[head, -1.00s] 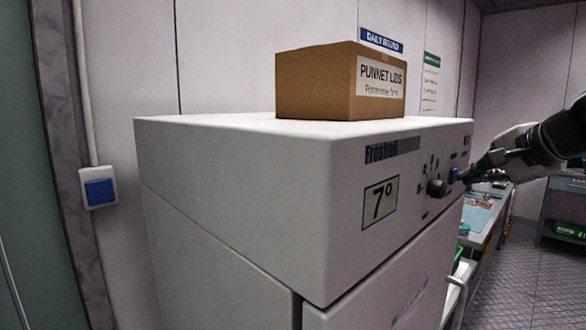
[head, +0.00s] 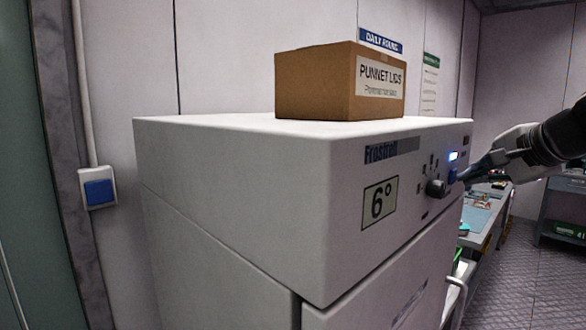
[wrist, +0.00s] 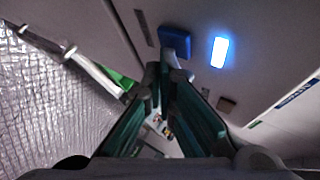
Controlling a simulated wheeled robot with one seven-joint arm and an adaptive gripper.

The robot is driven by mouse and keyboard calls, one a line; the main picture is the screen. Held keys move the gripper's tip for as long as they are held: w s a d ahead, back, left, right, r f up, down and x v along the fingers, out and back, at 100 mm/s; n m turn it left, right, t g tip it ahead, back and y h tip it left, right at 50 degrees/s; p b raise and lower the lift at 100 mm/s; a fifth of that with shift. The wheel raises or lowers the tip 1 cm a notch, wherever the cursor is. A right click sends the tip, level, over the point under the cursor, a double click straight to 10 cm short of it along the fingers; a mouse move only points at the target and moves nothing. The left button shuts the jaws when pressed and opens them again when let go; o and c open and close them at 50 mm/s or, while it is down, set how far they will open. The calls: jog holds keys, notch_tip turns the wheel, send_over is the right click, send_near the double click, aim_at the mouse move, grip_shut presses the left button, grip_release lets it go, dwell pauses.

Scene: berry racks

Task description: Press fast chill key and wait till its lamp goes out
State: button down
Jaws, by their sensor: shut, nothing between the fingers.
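The white Frostron chiller (head: 230,170) stands in the middle of the head view. Its display (head: 380,203) reads 6°. The blue key (head: 453,175) is on the panel right of the black knob (head: 436,188), and it also shows in the wrist view (wrist: 174,40). The lamp (head: 453,156) just above the key is lit bright blue-white; in the wrist view the lamp (wrist: 219,52) glows beside the key. My gripper (head: 464,176) is shut and empty, its fingertips (wrist: 165,68) at the blue key. Whether they touch it I cannot tell.
A cardboard box labelled Punnet Lids (head: 315,85) sits on top of the chiller. A blue wall switch (head: 99,191) is at the left. A bench (head: 484,218) with small items stands beyond the chiller at the right. Open floor (head: 520,285) lies at the lower right.

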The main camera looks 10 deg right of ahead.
jog(key=shift+s+d, duration=0.25)
jog(key=shift+s, duration=0.2)
jog(key=shift+s+d, duration=0.4)
jog(key=shift+s, duration=0.3)
jog(key=shift+s+d, duration=0.45)
jog(key=shift+s, duration=0.3)
jog(key=shift+s+d, duration=0.4)
jog(key=shift+s, duration=0.3)
